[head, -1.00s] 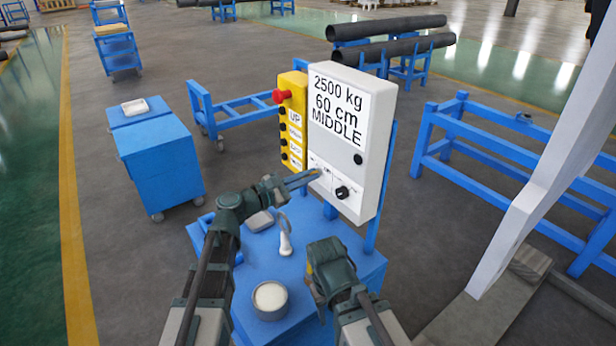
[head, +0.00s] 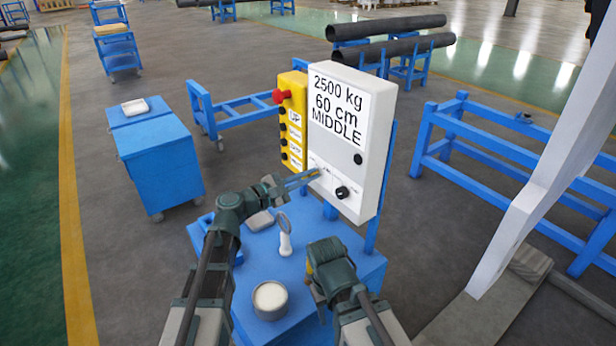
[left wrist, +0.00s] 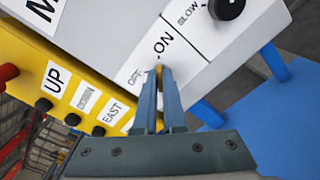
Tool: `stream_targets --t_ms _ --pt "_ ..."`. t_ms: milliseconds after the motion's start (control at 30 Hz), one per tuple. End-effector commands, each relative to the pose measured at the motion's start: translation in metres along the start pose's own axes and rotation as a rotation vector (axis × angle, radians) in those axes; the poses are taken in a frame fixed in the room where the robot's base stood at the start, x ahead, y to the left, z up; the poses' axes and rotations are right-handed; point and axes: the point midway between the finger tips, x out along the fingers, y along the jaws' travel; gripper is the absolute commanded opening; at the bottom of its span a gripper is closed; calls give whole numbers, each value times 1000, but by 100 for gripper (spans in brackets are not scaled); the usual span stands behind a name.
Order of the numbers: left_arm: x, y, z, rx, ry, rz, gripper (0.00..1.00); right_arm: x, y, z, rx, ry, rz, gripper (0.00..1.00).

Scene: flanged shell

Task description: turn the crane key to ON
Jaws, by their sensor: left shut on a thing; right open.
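The white control box (head: 343,130) stands upright on the blue cart and reads "2500 kg, 60 cm, MIDDLE". My left gripper (head: 319,173) reaches its lower left part. In the left wrist view the blue fingers (left wrist: 161,80) are shut on the small yellowish crane key (left wrist: 158,70) at the panel, by the OFF label (left wrist: 134,76) and the ON label (left wrist: 165,42). The fingers hide most of the key, so I cannot tell its exact angle. My right gripper (head: 317,283) is open and empty, low over the cart's front.
A black knob (head: 342,192) marked SLOW in the wrist view sits right of the key. The yellow button box (head: 293,122) with a red button (head: 281,96) adjoins on the left. A round tin (head: 270,299) and a white-handled tool (head: 285,240) are on the blue cart (head: 350,262).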

Motion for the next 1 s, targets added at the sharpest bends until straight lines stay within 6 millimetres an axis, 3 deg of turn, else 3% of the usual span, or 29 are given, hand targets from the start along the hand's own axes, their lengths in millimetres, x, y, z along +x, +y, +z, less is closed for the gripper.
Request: stream_targets --t_ms 67,100,233,633,1000 --pt "0 -1 0 1 1 -2 0 0 0 0 0 0 0 50" --pt "0 -1 0 0 1 -2 15 0 0 0 0 0 0 50" --pt "0 -1 0 0 0 -1 38 0 0 0 0 0 0 50" --pt "-9 -1 0 -1 1 0 38 0 0 0 0 0 0 50" --pt "-85 -1 1 -1 3 2 38 0 0 0 0 0 0 50"
